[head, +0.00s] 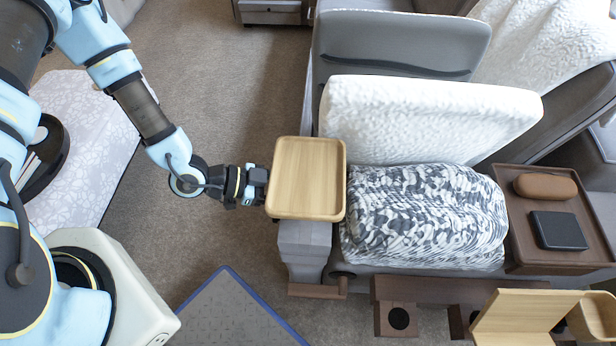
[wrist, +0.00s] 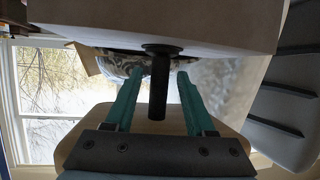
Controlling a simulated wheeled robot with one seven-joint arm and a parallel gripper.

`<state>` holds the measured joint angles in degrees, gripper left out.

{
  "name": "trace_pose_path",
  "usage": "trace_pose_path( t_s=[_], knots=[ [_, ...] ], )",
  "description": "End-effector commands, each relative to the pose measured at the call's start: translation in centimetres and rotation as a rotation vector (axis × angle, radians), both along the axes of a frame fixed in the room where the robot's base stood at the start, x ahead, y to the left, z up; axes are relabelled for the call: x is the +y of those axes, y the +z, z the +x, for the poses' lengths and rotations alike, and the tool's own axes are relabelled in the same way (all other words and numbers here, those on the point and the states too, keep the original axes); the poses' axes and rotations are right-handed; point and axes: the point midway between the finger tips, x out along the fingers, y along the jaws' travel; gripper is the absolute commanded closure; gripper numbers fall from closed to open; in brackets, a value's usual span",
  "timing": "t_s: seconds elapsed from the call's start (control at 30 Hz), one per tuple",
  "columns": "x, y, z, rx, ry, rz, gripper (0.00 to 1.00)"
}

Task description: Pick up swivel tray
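The swivel tray (head: 308,178) is a square light-wood tray with a raised rim and rounded corners, above the sofa's grey arm in the head view. The wrist view seems upside down: a pale block, probably the sofa arm, is at the top, and a dark post (wrist: 159,85) runs from it toward the tan wood of the tray (wrist: 240,147). My gripper (head: 260,185) is at the tray's left edge in the head view, its fingertips hidden there. In the wrist view my gripper (wrist: 160,74) is open, its teal fingers apart on either side of the post. I cannot tell if they touch it.
A patterned cushion (head: 425,217) and a white cushion (head: 425,120) lie right of the tray. A dark wood tray (head: 540,248) holds a brown case (head: 545,186) and a black book (head: 559,230). Carpet (head: 225,100) is clear left of the sofa; a blue-edged grey mat (head: 240,315) lies below.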

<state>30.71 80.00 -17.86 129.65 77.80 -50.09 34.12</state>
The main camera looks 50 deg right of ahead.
Motion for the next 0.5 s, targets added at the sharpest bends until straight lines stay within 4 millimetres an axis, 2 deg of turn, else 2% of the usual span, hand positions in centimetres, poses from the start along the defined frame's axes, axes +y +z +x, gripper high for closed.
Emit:
trace_pose_path(
  t_s=[0.07,0.43,0.5],
  knots=[
    [0.01,0.01,0.01,0.0,0.0,0.0,0.55],
    [0.02,0.02,0.02,0.0,0.0,0.0,0.97],
    [0.02,0.02,0.02,0.0,0.0,0.0,1.0]
  ],
)
